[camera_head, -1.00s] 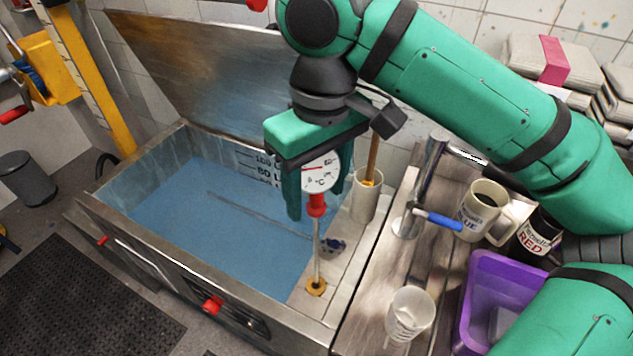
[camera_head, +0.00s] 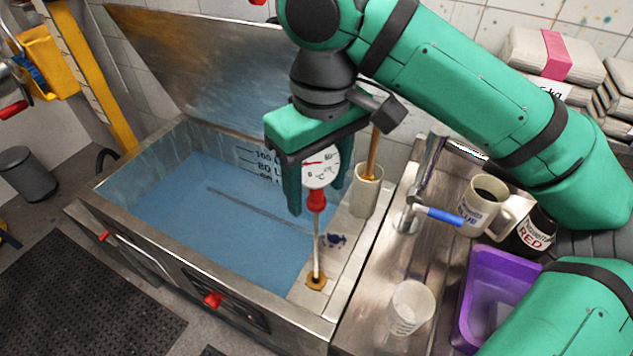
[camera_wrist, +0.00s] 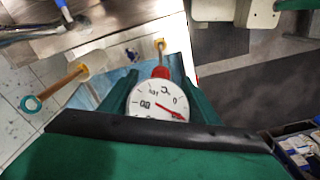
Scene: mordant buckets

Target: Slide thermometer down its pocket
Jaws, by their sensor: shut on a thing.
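The thermometer has a round white dial (camera_head: 320,167) with a red needle, a red collar and a thin metal stem. My gripper (camera_head: 317,200) is shut on the thermometer near its dial, with one green finger on each side. The stem runs down, nearly upright, to the brass-coloured ring of the pocket (camera_head: 316,284) on the tank's rim ledge. The stem's lower end meets the ring; how deep it sits inside is hidden. In the wrist view the dial (camera_wrist: 158,105) is between the fingers and the brass ring (camera_wrist: 160,44) lies beyond the red collar.
The metal tank (camera_head: 150,262) holds blue liquid, its lid raised behind. A pale holder with a wooden-handled tool (camera_head: 366,194) stands close right of my gripper. A tap with a blue lever (camera_head: 438,214), clear beaker (camera_head: 410,308), mug (camera_head: 482,208) and purple tub (camera_head: 490,297) stand further right.

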